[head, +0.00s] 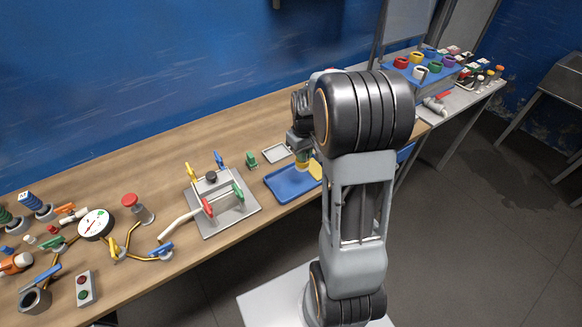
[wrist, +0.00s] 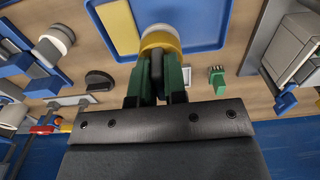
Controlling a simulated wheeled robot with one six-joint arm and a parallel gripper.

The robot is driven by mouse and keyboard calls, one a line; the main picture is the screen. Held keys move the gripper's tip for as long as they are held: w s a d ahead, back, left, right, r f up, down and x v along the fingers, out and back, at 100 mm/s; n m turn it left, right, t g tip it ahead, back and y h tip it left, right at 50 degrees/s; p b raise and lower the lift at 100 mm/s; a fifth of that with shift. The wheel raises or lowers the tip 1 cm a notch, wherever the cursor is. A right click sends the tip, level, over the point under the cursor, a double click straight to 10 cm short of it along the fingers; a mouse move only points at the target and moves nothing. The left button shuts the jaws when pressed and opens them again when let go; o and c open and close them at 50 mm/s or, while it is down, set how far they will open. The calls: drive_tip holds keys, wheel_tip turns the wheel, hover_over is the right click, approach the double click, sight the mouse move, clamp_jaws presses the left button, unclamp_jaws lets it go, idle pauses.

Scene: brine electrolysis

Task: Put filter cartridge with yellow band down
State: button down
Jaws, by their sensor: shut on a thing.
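The filter cartridge shows its yellow band (wrist: 160,42) and a pale end in the wrist view. My gripper (wrist: 157,78) is shut on it, and the dark and green jaw parts hide much of its body. In the head view the yellow band (head: 302,165) shows small below my gripper (head: 301,152), over the blue tray (head: 285,196). The blue tray (wrist: 205,36) also lies behind the cartridge in the wrist view. I cannot tell whether the cartridge touches the tray.
A pale yellow strip (wrist: 117,27) lies on the tray. A small green piece (head: 252,159) and a shallow grey tray (head: 276,153) stand nearby on the wooden bench. A metal plate with valves (head: 222,208) is to the left. My arm hides the bench to the right.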

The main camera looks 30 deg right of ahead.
drive_tip(key=shift+w+a+f+p, duration=0.25)
drive_tip(key=shift+a+f, duration=0.35)
drive_tip(key=shift+f, duration=0.75)
drive_tip(key=shift+w+a+f+p, duration=0.15)
drive_tip(key=shift+w+a+f, duration=0.3)
drive_tip(key=shift+f, duration=0.85)
drive_tip(key=shift+w+a+f+p, duration=0.2)
drive_tip(key=shift+a+f, duration=0.5)
drive_tip(key=shift+f, duration=0.65)
drive_tip(key=shift+f, duration=0.2)
drive_tip(key=c, duration=1.2)
unclamp_jaws()
drive_tip(key=shift+o, duration=0.2)
drive_tip(key=shift+r, duration=0.1)
